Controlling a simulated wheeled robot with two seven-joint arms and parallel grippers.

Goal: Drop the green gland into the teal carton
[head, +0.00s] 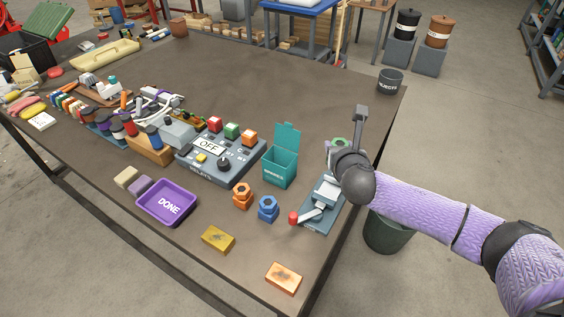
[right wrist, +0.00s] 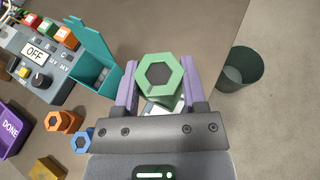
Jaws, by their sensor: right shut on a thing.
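The green gland (right wrist: 161,73) is a hexagonal ring held between the two fingers of my right gripper (right wrist: 160,88), which is shut on it. In the head view the right gripper (head: 340,150) hangs over the right part of the table, right of the teal carton. The green gland (head: 338,141) shows only in part there, behind the gripper. The teal carton (head: 280,168) stands upright on the table with its lid raised at the back. In the right wrist view the teal carton (right wrist: 103,80) is left of the gripper, apart from the gland. My left gripper is not in view.
A grey device with a red-knobbed lever (head: 318,212) lies below the right gripper. Orange (head: 242,196) and blue (head: 268,209) glands stand in front of the carton. The OFF button panel (head: 215,155) is to its left. A dark bin (head: 386,234) stands on the floor beyond the table's right edge.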

